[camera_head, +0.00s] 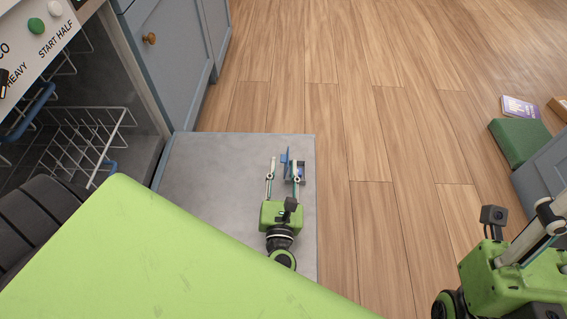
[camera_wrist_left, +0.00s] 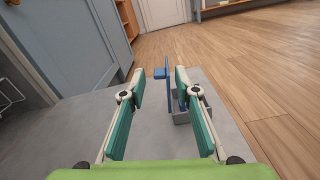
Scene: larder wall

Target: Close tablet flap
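The tablet flap (camera_head: 289,155) is a small blue plate standing up, open, from the grey dispenser (camera_head: 302,172) on the inside of the lowered dishwasher door (camera_head: 210,165). In the left wrist view, the blue flap (camera_wrist_left: 167,72) shows between and beyond the fingertips, nearer the right-hand finger, and the dispenser (camera_wrist_left: 181,117) is partly hidden behind that finger. My left gripper (camera_head: 286,164) is open and empty over the door, with its fingers either side of the flap in the picture; I cannot tell whether they touch it. My right gripper (camera_head: 545,225) is partly cut off at the lower right.
The dishwasher's wire rack (camera_head: 85,140) and control panel (camera_head: 40,35) are at the left. A blue-grey cabinet (camera_head: 170,60) stands behind the door. A green box (camera_head: 520,140) and a purple packet (camera_head: 519,107) are at the right. The wooden floor between is clear.

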